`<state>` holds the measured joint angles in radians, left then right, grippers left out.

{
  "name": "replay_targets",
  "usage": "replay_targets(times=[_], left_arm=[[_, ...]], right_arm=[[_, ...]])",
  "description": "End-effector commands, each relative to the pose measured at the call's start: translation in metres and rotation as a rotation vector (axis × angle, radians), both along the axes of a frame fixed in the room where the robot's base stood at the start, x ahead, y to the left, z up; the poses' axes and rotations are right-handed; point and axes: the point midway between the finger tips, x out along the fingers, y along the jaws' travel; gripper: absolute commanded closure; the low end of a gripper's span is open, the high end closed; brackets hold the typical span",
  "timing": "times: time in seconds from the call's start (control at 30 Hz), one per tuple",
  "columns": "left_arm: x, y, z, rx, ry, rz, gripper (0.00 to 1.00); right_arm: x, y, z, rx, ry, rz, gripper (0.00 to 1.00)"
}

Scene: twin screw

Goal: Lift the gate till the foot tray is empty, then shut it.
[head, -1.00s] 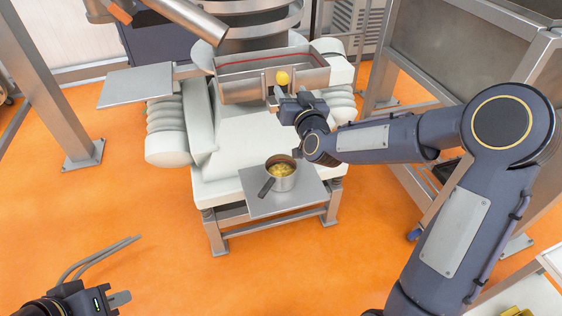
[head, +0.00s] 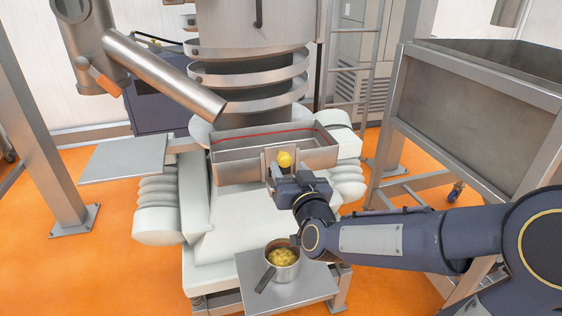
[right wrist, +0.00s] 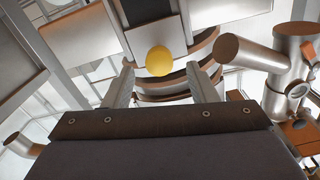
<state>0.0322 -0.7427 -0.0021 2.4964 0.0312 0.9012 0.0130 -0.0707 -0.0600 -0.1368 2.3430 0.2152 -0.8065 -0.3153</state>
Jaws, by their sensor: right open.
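The steel foot tray (head: 232,144) sits at the foot of the tall column, with a red line along its inner wall. The part of its inside that shows looks grey; its near floor is hidden. The gate's yellow knob (head: 284,159) is at the tray's front wall and also shows in the right wrist view (right wrist: 159,61). My right gripper (head: 287,174) is open at the knob. In the right wrist view its fingers (right wrist: 163,80) stand apart on either side, with the knob ahead between them; contact cannot be told. My left gripper is out of view.
A pot (head: 282,268) with yellowish contents and a dark handle stands on a low steel plate (head: 312,287) below the gate. A slanted steel pipe (head: 165,75) ends above the tray. A side shelf (head: 125,160) is bare. A large steel hopper (head: 470,125) stands at right.

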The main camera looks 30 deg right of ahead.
Motion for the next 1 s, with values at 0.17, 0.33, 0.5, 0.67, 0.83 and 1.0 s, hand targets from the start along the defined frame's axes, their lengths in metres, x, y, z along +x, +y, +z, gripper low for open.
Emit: replay_targets(times=[0.17, 0.33, 0.5, 0.67, 0.83, 1.0], left_arm=[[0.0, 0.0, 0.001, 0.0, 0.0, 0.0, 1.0], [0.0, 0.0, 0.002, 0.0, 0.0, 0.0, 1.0], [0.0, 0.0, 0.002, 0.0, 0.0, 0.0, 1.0], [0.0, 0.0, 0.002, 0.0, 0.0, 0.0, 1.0], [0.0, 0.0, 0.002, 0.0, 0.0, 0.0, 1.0], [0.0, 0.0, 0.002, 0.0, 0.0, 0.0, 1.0]], right_arm=[[0.026, -0.007, 0.0, -0.001, 0.001, -0.001, 0.48], [0.036, -0.009, 0.0, 0.0, -0.001, -0.001, 0.48], [0.038, -0.009, 0.0, 0.0, 0.0, -0.001, 0.48], [0.037, -0.009, 0.0, 0.0, 0.0, 0.0, 0.57], [0.037, -0.009, 0.0, 0.0, 0.0, 0.0, 0.79], [0.037, -0.009, 0.0, 0.0, 0.0, 0.0, 1.0]])
